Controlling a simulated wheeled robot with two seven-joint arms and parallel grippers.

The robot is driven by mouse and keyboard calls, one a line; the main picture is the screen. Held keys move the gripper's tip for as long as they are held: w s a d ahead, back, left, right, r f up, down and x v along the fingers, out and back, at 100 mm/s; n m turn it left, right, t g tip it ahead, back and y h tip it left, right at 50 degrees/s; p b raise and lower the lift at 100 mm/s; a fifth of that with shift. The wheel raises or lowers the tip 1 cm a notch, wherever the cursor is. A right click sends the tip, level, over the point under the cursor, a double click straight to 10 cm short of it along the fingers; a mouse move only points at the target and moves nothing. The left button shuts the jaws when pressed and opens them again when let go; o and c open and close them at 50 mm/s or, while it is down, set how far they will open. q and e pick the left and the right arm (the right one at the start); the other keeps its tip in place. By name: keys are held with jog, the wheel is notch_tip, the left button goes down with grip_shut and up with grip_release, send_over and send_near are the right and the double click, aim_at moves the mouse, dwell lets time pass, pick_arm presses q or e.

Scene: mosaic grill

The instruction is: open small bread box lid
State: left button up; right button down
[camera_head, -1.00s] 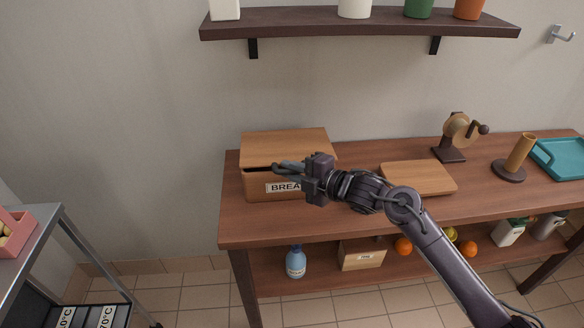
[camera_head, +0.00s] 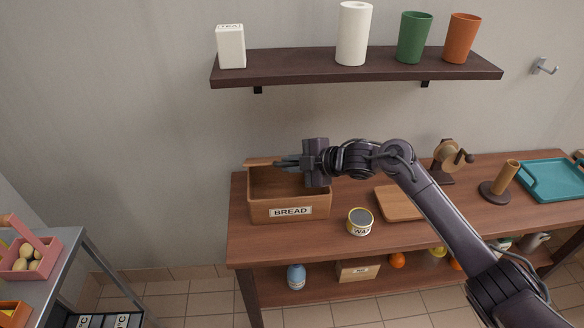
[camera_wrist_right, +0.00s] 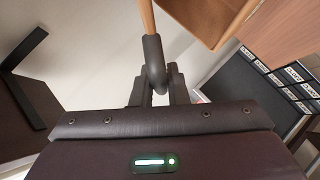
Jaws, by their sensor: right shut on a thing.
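The wooden bread box (camera_head: 270,212), labelled BREAD, stands at the left end of the wooden table. Its front and open inside show in the head view. My left gripper is not in view.
A tin (camera_head: 360,224) stands right of the box, near a cutting board (camera_head: 396,204). My right arm crosses above the table. A dark shelf (camera_head: 300,70) with a canister and cups hangs above. A metal cart (camera_head: 62,262) stands at left.

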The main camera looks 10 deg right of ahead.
jog(key=shift+w+r, duration=0.15)
jog(key=c, duration=1.4)
grip_release()
jog(key=shift+c, duration=0.2)
jog(key=b+v, duration=0.1)
jog(key=v, duration=0.5)
jog(key=shift+d+b, duration=0.3)
jog(key=shift+s+d+r, duration=0.35)
jog(key=shift+s+r, duration=0.05)
jog(key=shift+s, duration=0.1)
